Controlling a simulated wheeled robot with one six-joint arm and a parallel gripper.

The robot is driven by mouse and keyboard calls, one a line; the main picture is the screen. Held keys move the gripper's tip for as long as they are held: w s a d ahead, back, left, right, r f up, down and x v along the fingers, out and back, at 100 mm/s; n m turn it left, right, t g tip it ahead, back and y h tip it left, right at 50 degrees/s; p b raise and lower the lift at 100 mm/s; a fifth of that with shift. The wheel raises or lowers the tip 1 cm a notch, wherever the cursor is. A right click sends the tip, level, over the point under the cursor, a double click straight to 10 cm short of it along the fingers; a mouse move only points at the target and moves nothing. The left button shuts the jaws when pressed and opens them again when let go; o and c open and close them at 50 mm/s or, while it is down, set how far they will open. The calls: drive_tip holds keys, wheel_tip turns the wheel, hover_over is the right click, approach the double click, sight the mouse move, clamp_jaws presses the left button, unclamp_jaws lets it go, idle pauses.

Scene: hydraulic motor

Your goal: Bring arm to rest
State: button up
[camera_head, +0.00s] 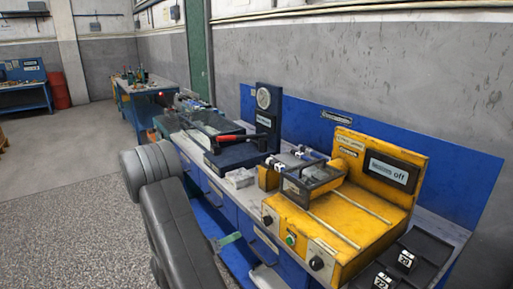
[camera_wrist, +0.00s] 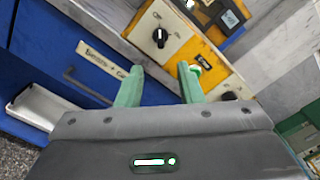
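My gripper (camera_wrist: 160,71) shows in the wrist view, with its two green fingers spread apart and nothing visible between them. Past the fingers are the blue drawer front and the yellow machine's front panel with a black knob (camera_wrist: 160,37). In the head view my dark grey arm (camera_head: 178,225) is bent at the left of the workbench, in front of the drawers. A green piece low by the drawers may be a finger; the rest of the gripper is not clear there.
The yellow test machine (camera_head: 337,226) with an "off" display stands on the blue bench. Left of it are a small grey block (camera_head: 239,178) and a dark press with a gauge (camera_head: 264,98) and red-handled lever. Black trays (camera_head: 432,246) lie at right. Floor at left is clear.

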drive_tip(key=p+x, duration=0.1)
drive_tip(key=x, duration=1.1)
drive_tip(key=shift+w+d, duration=0.15)
drive_tip(key=shift+d, duration=0.1)
drive_tip(key=b+v, duration=0.1)
drive_tip(key=v, duration=1.3)
drive_tip(key=w+d+m+b, duration=0.8)
drive_tip(key=d+m, duration=0.3)
drive_tip(key=m, duration=0.5)
drive_tip(key=shift+w+m+b, duration=0.2)
drive_tip(key=shift+m+b, duration=0.2)
idle(0.3)
drive_tip(key=shift+d+r, duration=0.1)
idle(0.3)
